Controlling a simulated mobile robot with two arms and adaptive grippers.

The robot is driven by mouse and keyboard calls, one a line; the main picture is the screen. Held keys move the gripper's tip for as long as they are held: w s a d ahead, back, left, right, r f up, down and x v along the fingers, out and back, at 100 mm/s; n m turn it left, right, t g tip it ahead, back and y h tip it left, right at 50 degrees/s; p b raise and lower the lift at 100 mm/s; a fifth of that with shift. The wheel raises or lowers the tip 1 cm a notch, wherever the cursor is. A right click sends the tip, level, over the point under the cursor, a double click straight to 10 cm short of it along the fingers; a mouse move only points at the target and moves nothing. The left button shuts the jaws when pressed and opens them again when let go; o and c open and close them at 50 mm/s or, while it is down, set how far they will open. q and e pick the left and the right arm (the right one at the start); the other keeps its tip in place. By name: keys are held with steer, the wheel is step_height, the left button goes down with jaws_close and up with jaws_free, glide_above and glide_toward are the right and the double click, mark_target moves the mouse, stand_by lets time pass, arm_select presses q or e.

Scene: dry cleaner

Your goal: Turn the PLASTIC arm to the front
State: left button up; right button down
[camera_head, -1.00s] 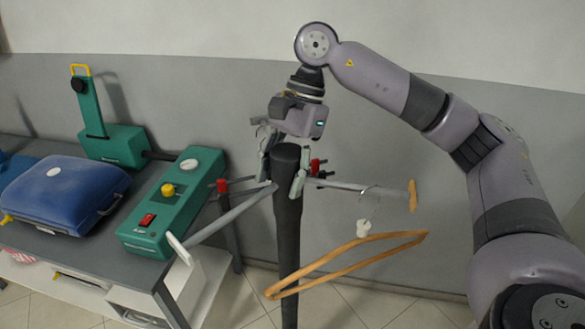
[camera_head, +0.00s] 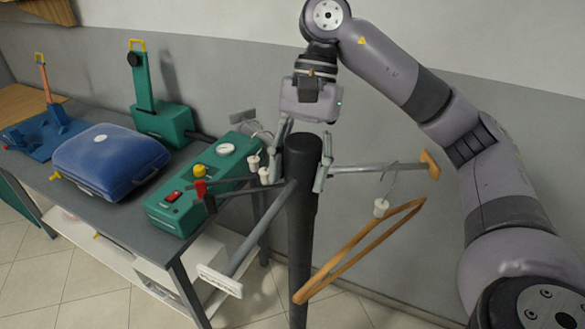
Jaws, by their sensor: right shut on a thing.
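A dark upright post (camera_head: 302,215) carries several arms near its top. A grey arm (camera_head: 260,240) points front-left and down in the picture, with a white label plate (camera_head: 220,281) whose print is too small to read surely. A thinner arm with a red end (camera_head: 200,188) points left. A grey arm (camera_head: 375,168) with a wooden end (camera_head: 431,163) points right and bears a wooden hanger (camera_head: 360,250). My right gripper (camera_head: 298,185) comes from above, its fingers on either side of the post top and shut on it. My left gripper is out of view.
A grey table (camera_head: 110,215) on the left holds a blue case (camera_head: 110,160), a green box with a gauge (camera_head: 205,185) and a green upright device (camera_head: 140,90). White pieces (camera_head: 262,170) hang near the gripper's left finger. The wall is close behind the post.

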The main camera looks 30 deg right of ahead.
stand_by(0.3)
steer(key=c, duration=0.7)
jaws_free()
steer(key=shift+c, duration=0.2)
steer(key=v, duration=1.2)
steer(key=shift+s, duration=0.1)
